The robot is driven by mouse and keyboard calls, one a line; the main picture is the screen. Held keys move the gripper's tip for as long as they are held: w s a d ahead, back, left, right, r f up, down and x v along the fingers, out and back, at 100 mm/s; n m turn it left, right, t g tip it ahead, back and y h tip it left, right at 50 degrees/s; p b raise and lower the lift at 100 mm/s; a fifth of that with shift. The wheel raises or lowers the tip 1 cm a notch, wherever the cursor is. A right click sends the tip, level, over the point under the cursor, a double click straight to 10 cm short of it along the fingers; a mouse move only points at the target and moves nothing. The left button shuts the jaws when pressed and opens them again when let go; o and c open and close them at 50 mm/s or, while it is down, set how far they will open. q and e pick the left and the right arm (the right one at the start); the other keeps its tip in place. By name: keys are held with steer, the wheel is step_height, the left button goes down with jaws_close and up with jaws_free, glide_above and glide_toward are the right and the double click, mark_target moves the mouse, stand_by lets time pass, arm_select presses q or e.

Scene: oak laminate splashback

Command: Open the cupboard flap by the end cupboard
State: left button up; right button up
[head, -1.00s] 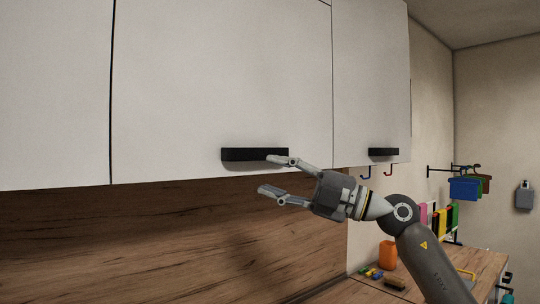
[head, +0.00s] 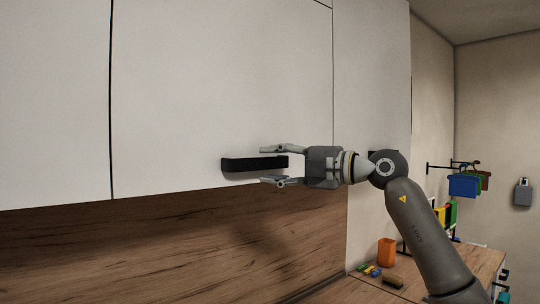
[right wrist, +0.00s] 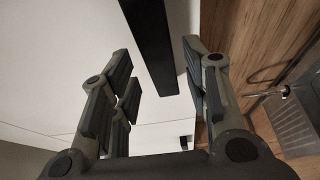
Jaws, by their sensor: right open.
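The cupboard flap (head: 200,90) is the wide white front beside the end cupboard (head: 370,70), and it looks shut. Its black bar handle (head: 253,163) is near the lower edge. My right gripper (head: 270,165) is open around the handle's right end, one finger above and one below. In the right wrist view the handle (right wrist: 150,40) runs between the spread fingers (right wrist: 160,75), with gaps showing on both sides. The end cupboard's handle is mostly hidden behind my right wrist. My left gripper is not in view.
The oak splashback (head: 180,240) lies under the cupboards. An orange cup (head: 387,252) and small items stand on the worktop (head: 360,291) below my arm. Coloured baskets (head: 463,186) hang on a rail at the right. A tap (right wrist: 285,92) shows in the wrist view.

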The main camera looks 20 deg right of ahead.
steer(key=shift+w+a, duration=0.5)
steer(key=shift+w, duration=0.05)
jaws_close()
